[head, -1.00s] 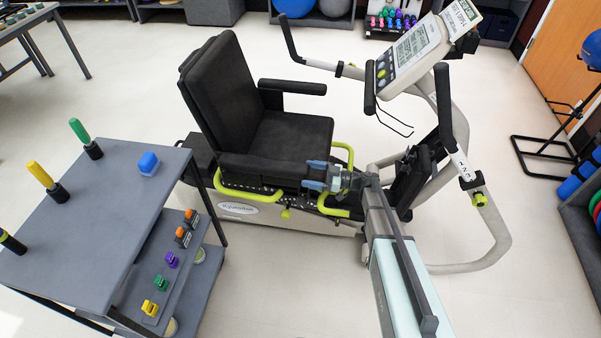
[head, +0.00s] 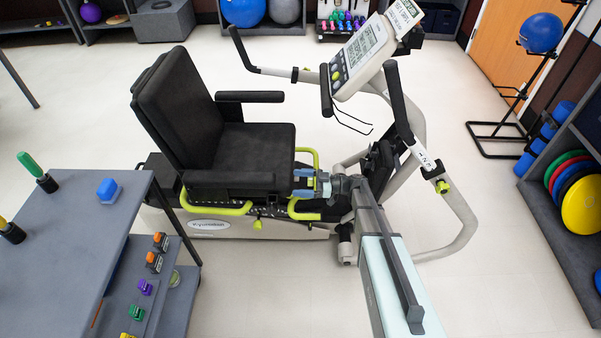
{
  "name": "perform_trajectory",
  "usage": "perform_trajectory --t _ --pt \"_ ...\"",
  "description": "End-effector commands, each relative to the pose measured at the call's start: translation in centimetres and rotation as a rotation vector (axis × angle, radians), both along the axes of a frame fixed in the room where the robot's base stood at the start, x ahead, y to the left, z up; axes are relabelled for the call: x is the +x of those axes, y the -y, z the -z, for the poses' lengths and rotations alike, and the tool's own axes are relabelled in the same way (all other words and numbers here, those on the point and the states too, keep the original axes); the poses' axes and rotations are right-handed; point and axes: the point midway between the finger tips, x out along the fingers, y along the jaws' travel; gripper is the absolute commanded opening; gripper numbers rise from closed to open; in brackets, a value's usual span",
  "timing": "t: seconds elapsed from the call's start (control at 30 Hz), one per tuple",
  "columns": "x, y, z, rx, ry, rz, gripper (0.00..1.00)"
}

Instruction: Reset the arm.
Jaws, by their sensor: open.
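The recumbent stepper (head: 210,232) stands in the middle of the head view, with a black seat (head: 240,150), a tilted console (head: 357,55) and two upright handle arms, a far one (head: 242,52) and a near one (head: 398,100). Yellow-green levers sit below the seat. My gripper (head: 300,183) is at the end of my outstretched arm, beside the front edge of the seat and close to the yellow-green lever (head: 303,212). Its blue-grey fingers point left and look apart, with nothing seen between them. Whether they touch the seat or lever I cannot tell.
A grey cart (head: 75,230) with coloured tools and clips stands at the left. A shelf with coloured discs (head: 580,195) and a stand with a blue ball (head: 541,32) are at the right. The floor (head: 500,260) between stepper and shelf is clear.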

Motion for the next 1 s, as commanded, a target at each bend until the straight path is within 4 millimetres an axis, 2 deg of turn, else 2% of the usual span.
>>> perform_trajectory --t 0.23,0.37,0.57,0.77,1.0 --pt "0.0 0.0 0.0 0.000 -0.012 0.000 0.89" --pt "0.0 0.0 0.0 0.000 -0.104 -0.003 0.89" --pt "0.4 0.0 0.6 -0.026 -0.436 0.011 0.89" --pt "-0.2 0.2 3.6 -0.175 -0.813 0.050 0.89" --pt "-3.3 1.8 8.0 -0.444 -1.233 0.204 0.89"
